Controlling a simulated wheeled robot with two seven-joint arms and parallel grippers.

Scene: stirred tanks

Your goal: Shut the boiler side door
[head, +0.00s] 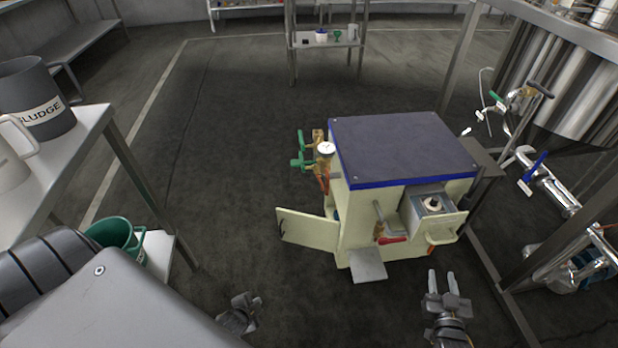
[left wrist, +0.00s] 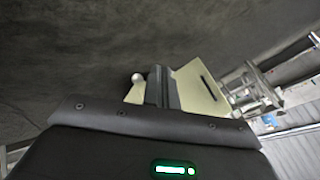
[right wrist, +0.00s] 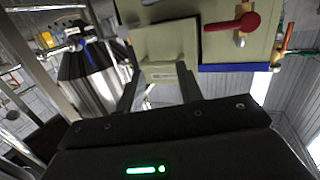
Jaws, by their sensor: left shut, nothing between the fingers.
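The boiler (head: 405,150) is a cream box with a dark, blue-edged top, standing in the middle of the head view. Its side door (head: 308,230) is a cream panel swung out to the left at the lower left of the body, standing open. My left gripper (head: 240,308) is shut and empty, below and left of the door, apart from it. In the left wrist view a cream panel with a dark slot (left wrist: 202,95) shows beside the closed fingers (left wrist: 158,88). My right gripper (head: 443,283) is open and empty, in front of the boiler's right part.
A red-handled valve (head: 391,239) and a grey flap (head: 368,265) stick out at the boiler's front. A gauge (head: 326,149) and green valves are on its left. A metal frame with pipes stands at right. A table with a sludge bucket (head: 38,98) is at left. Floor left of the door is clear.

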